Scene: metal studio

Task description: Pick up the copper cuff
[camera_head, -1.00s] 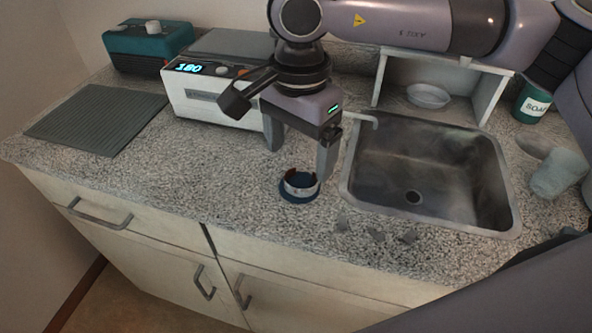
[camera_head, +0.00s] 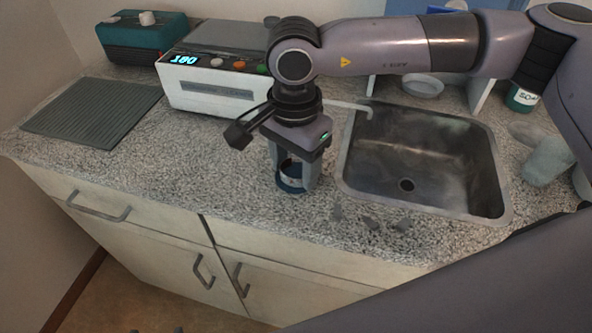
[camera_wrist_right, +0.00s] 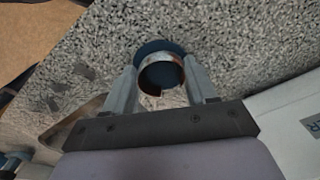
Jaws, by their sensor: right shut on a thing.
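The copper cuff (camera_head: 291,181) is an open metal ring with a silvery outer face. It stands on a small dark blue round pad (camera_head: 290,189) on the speckled counter, left of the sink. My right gripper (camera_head: 292,182) reaches down from above with a finger on each side of the cuff, shut on it. In the right wrist view the cuff (camera_wrist_right: 161,73) sits between the two fingertips, with its gap facing the gripper and the blue pad (camera_wrist_right: 152,48) beneath. My left gripper is not in view.
The sink (camera_head: 425,160) is close on the right. A white device with a lit display (camera_head: 212,88) stands behind on the left, with a teal box (camera_head: 143,40) beyond it. A grey ribbed mat (camera_head: 92,112) lies far left. Small grey pieces (camera_head: 372,223) lie near the front edge.

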